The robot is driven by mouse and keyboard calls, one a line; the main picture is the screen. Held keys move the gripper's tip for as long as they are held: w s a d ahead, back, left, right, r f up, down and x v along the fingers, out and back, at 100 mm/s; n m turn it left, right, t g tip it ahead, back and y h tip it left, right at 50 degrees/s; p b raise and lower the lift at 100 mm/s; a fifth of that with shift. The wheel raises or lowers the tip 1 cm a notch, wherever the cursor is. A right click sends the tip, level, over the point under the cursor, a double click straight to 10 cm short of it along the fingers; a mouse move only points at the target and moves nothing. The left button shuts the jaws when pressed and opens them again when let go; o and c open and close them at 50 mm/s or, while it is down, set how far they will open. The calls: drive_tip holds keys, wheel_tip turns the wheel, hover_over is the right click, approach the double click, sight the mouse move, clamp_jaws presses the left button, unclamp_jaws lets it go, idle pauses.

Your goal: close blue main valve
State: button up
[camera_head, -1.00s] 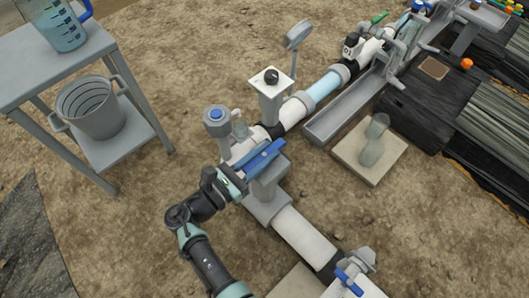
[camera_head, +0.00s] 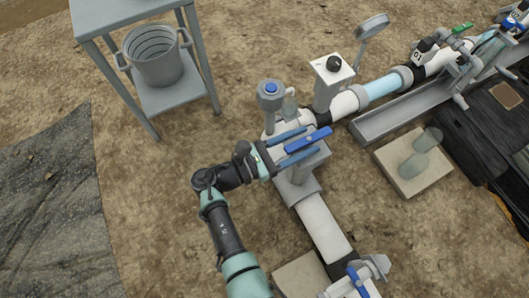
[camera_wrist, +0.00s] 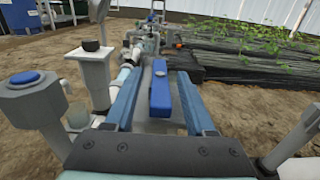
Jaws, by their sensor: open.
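The blue valve handle (camera_head: 308,140) is a bar on top of a grey valve body on the white main pipe. My gripper (camera_head: 315,141) is open, with one finger on each side of the handle. In the wrist view the blue handle (camera_wrist: 160,92) points away from me between the two blue-grey fingers of my gripper (camera_wrist: 157,84). Gaps show between the handle and both fingers there. The lower valve body is partly hidden by the fingers and palm.
A second blue lever (camera_head: 357,280) sits on the pipe at the bottom. A blue-capped grey post (camera_head: 270,95) and a box with a black knob (camera_head: 333,70) stand close behind my gripper. A grey stand (camera_head: 140,100) holds a bucket (camera_head: 157,60). Bare soil lies left.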

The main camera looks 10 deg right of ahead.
drive_tip(key=p+v, duration=0.2)
drive_tip(key=v, duration=0.9)
drive_tip(key=w+a+r+m+t+y+p, duration=0.2)
drive_tip(key=w+r+m+y+p, duration=0.15)
drive_tip(key=w+r, duration=0.4)
drive_tip(key=w+a+r+m+t+y+p, duration=0.25)
drive_tip(key=w+r+m+y, duration=0.2)
drive_tip(key=r, duration=0.65)
drive_tip(key=w+a+r+m+t+y+p, duration=0.15)
drive_tip(key=w+r+m+y+p, duration=0.25)
drive_tip(key=w+r, duration=0.4)
wheel_tip(320, 180, up, 24)
drive_tip(key=s+m+t+y+p, duration=0.2)
drive_tip(key=m+t+y+p, duration=0.1)
drive_tip(key=m+t, duration=0.15)
drive_tip(key=s+d+r+m+t+y+p, duration=0.15)
drive_tip(key=s+r+t, duration=0.25)
drive_tip(key=s+r, duration=0.5)
drive_tip(key=s+d+r+m+t+p, duration=0.15)
drive_tip(key=s+r+t, duration=0.3)
drive_tip(key=r, duration=0.75)
drive_tip(key=s+d+r+m+t+y+p, duration=0.1)
drive_tip(key=s+r+m+t+p, duration=0.15)
drive_tip(key=s+r, duration=0.65)
drive_tip(key=w+r+p, duration=0.3)
drive_tip(key=r+p, duration=3.4)
drive_tip(key=r, duration=0.1)
drive_tip(key=shift+w+r, duration=0.25)
drive_tip(key=shift+r, duration=0.15)
